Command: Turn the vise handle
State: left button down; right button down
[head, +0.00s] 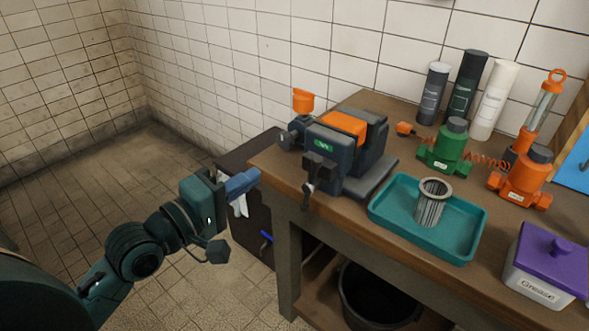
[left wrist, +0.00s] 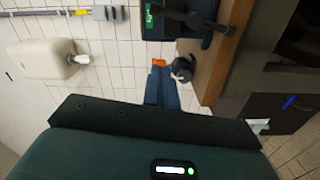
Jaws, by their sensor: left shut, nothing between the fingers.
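The dark blue-grey vise (head: 372,158) with an orange block on top stands at the left end of the bench. Its dark handle (head: 308,178) hangs at the front face, near the bench's edge. My left gripper (head: 253,177) is shut and empty, its blue fingers pointing right, left of the handle with a gap between them. In the left wrist view the shut fingers (left wrist: 162,82) point up the picture, and part of the vise (left wrist: 160,22) shows at the top with a dark bar across it. My right gripper is not in view.
An orange cup-like piece (head: 303,101) sits by a dark fitting left of the vise. A teal tray (head: 472,224) holds a grey filter cylinder (head: 430,208). Green (head: 447,150) and orange (head: 520,182) pumps and a purple-lidded box (head: 548,266) stand right.

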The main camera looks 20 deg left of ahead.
aim_at(314, 183)
pick_arm(q)
jog(key=w+d, duration=0.3)
jog(key=w, duration=0.1)
jog(key=w+d+p, duration=0.1)
jog(key=w+d, duration=0.1)
jog(key=shift+d+f, duration=0.3)
jog(key=shift+d, duration=0.05)
jog(key=shift+s+d+f, duration=0.1)
jog(key=shift+d+f, duration=0.05)
jog(key=shift+d, duration=0.25)
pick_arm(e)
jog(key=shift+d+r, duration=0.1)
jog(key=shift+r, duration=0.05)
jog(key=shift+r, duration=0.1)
pick_arm(q)
jog(key=shift+s+d+f+m+p, duration=0.15)
jog(key=shift+d+m+p, duration=0.15)
jog(key=shift+d+p, duration=0.4)
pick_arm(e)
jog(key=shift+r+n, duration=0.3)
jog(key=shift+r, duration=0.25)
pick_arm(q)
jog(key=shift+a, duration=0.2)
